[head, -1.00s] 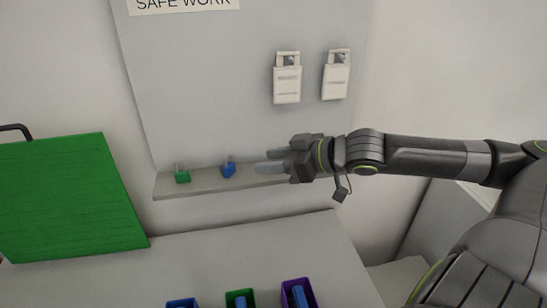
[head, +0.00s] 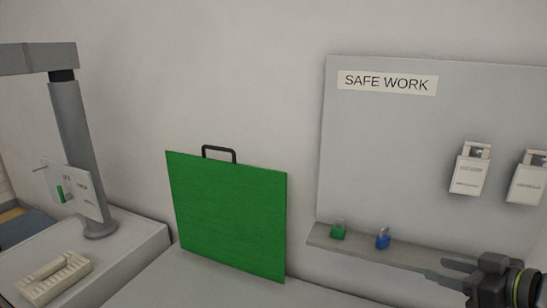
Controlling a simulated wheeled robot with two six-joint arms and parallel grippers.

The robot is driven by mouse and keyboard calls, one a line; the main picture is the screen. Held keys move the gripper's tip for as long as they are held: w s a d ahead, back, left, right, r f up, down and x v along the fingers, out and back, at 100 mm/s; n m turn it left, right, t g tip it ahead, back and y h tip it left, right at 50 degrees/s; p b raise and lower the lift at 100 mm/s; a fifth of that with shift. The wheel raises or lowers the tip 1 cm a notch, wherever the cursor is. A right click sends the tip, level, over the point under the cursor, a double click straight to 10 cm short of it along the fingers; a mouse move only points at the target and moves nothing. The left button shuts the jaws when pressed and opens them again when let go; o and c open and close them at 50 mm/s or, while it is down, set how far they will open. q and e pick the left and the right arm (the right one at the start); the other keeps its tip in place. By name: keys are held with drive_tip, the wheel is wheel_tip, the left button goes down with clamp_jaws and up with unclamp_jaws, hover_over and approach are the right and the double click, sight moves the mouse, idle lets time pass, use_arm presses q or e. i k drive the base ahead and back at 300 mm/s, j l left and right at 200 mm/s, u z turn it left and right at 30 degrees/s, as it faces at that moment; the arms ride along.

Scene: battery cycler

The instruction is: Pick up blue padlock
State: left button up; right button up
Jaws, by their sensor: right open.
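The blue padlock (head: 383,239) stands on the narrow grey shelf (head: 345,244) at the foot of the SAFE WORK board. My right gripper (head: 440,271) comes in from the lower right edge. It is open and empty, with its fingers pointing left toward the blue padlock. A gap shows between the fingertips and the padlock. A green padlock (head: 338,230) stands on the same shelf, left of the blue one. My left gripper does not show.
A green panel (head: 228,215) with a black handle leans on the wall. A white slotted block (head: 54,277) lies on the left bench beside a grey post (head: 80,150).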

sight(383, 241)
drive_tip(key=k+j, duration=0.1)
drive_tip(key=k, duration=1.2)
